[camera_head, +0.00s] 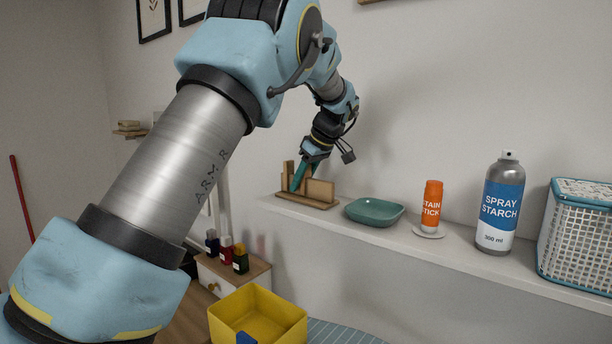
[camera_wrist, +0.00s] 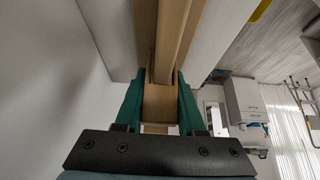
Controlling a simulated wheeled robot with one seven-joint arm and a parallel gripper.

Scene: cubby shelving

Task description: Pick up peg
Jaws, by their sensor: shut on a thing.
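My gripper (camera_head: 297,184) reaches down to a small wooden stand (camera_head: 318,202) on the white wall shelf, with its teal fingers among the stand's upright pieces. In the wrist view my gripper (camera_wrist: 160,100) has one teal finger on each side of a light wooden piece, which looks like the peg (camera_wrist: 160,103), and is shut on it. The stand's brown wood (camera_wrist: 176,28) runs away beyond the fingertips. In the head view the fingers partly hide the peg, and I cannot tell whether it is clear of the stand.
Right of the stand along the shelf (camera_head: 457,251) are a teal dish (camera_head: 374,211), an orange stain stick (camera_head: 432,205), a spray starch can (camera_head: 500,205) and a white-blue basket (camera_head: 578,245). Below are a yellow bin (camera_head: 285,309) and small bottles (camera_head: 226,246) on a cabinet. The wall is close behind.

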